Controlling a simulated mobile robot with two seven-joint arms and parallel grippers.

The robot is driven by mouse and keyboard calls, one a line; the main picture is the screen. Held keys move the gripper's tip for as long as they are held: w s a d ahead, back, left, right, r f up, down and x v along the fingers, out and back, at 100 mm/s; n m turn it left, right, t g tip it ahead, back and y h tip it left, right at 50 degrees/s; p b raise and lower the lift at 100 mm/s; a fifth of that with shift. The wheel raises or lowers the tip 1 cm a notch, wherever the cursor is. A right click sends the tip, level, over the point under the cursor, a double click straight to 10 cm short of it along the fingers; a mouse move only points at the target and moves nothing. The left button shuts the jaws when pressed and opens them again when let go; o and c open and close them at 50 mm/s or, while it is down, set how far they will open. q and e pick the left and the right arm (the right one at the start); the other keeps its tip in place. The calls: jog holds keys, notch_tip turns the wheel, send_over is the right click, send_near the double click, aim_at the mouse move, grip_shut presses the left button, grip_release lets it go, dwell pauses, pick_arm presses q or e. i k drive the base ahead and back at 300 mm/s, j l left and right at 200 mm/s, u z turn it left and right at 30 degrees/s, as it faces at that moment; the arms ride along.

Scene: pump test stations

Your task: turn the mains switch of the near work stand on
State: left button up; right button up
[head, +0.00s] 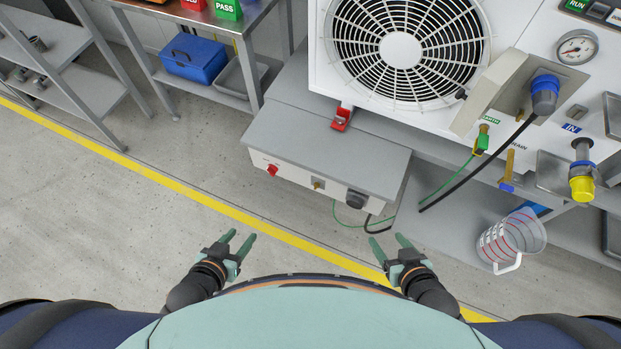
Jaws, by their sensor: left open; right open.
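A low grey unit (325,150) with a white front panel stands below the fan housing. Its panel carries a red switch (272,170) at the left, a small brass-coloured fitting (318,184) in the middle and a black round fitting (356,199) at the right. I cannot tell which way the red switch is set, nor whether it is the mains switch. My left gripper (240,238) is open and empty, in front of the unit and apart from it. My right gripper (387,240) is open and empty, to the right, also apart from it.
A large fan housing (322,75) stands behind, with a gauge (577,48), a blue plug (545,92) and a yellow-ended hose fitting (582,180) at its right. A measuring jug (512,240) sits on the lower shelf. Green and black cables hang nearby. The left floor is clear.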

aim_at(272, 169)
jog(key=j+z, duration=0.1)
jog(key=z, duration=0.25)
jog(key=j+z, duration=0.15)
jog(key=z, duration=0.2)
jog(key=j+z, duration=0.5)
jog(key=j, duration=0.4)
jog(key=k+j+z, duration=0.1)
jog(key=j, duration=0.35)
jog(key=k+j+z, duration=0.1)
jog(key=j, duration=0.3)
